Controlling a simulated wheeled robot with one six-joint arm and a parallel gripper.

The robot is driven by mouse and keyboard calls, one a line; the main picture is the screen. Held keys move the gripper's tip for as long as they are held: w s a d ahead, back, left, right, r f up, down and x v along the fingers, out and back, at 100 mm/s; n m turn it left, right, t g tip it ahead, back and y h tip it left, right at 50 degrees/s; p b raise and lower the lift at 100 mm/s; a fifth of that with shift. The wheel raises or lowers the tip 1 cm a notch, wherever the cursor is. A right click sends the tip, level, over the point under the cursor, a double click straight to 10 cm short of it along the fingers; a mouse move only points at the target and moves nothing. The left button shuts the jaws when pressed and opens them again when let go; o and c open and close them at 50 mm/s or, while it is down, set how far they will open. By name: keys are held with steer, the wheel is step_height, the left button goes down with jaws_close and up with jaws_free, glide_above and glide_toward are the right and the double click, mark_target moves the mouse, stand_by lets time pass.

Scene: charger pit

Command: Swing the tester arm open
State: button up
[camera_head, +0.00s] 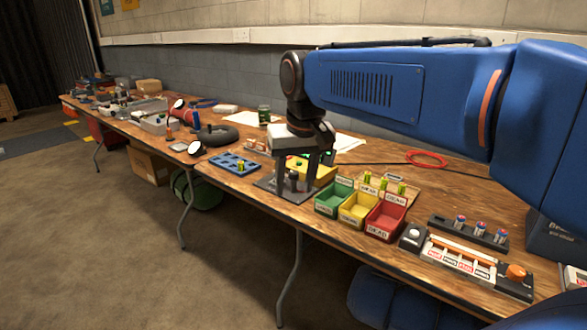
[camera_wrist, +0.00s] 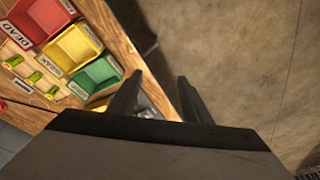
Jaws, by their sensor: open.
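The battery tester (camera_head: 458,264) lies at the front right of the table in the camera_head view, with a pale, labelled face. An orange bar (camera_head: 465,251), apparently its arm, lies lengthwise along it, with an orange knob (camera_head: 516,271) near its right end. My gripper (camera_head: 297,182) points down near the table's front edge, well left of the tester and just left of the coloured bins. In the camera_wrist view my gripper (camera_wrist: 155,85) has its two fingers apart with nothing held between them. The tester is not in that view.
Green (camera_head: 333,198), yellow (camera_head: 357,209) and red (camera_head: 385,220) bins stand between my gripper and the tester. Several batteries stand in a dark rack (camera_head: 440,222) behind the tester. A blue holder (camera_head: 232,163) lies left of my gripper. Floor (camera_wrist: 240,60) shows beyond the table edge.

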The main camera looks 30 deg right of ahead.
steer(key=w+d+r+m+g, duration=0.15)
steer(key=w+d+r, duration=0.25)
steer(key=w+r, duration=0.4)
step_height(320, 180, up, 3)
steer(key=m+g, duration=0.1)
steer(key=m, duration=0.2)
glide_above(293, 173)
step_height(293, 173, down, 17)
steer(key=shift+w+d+f, duration=0.1)
steer(key=shift+d+f, duration=0.05)
steer(key=shift+f, duration=0.05)
steer(key=shift+c, duration=0.4)
jaws_close()
